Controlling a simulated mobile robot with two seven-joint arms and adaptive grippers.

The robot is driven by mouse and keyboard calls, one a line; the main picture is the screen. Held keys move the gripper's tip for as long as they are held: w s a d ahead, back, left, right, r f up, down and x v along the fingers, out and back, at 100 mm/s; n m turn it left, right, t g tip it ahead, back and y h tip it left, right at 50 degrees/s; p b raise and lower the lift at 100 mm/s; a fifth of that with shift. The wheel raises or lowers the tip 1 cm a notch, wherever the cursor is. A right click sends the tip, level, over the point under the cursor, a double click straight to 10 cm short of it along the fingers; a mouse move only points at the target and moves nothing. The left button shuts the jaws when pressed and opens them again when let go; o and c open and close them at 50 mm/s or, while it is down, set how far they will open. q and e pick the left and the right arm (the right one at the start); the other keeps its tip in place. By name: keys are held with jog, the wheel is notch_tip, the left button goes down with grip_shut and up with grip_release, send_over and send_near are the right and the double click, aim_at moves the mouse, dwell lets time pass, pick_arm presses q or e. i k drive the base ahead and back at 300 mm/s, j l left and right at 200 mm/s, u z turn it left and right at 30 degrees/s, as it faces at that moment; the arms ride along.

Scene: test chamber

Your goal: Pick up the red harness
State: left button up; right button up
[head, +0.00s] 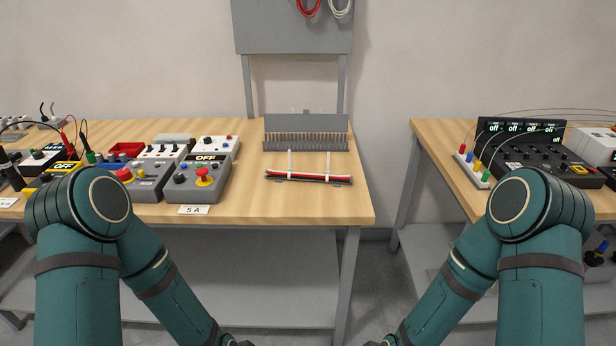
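Two red things could be the red harness, and I cannot tell for sure which it is. A red looped cable (308,8) hangs on the grey upright panel at the top, cut off by the frame edge. A long, thin red-and-dark bundle (300,176) lies across the wooden table, near two upright white pieces, in front of a grey comb-like rack. My two arms reach down to the bottom edge of the head view, well short of both. My grippers are below the frame, so their fingers are hidden.
A white looped cable (341,8) hangs beside the red loop on the grey panel (292,37). The comb-like rack (305,133) stands at the table's back. Control boxes (203,178) crowd the left. A gap separates this table (335,205) from the right table (432,145).

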aim_at(337, 181)
jog(key=i+j, duration=0.2)
jog(key=j, duration=0.15)
jog(key=i+j, duration=0.25)
jog(key=j, duration=0.15)
jog(key=i+j, duration=0.2)
jog(key=j, duration=0.15)
jog(key=i+j+z, duration=0.15)
jog(key=z, duration=1.3)
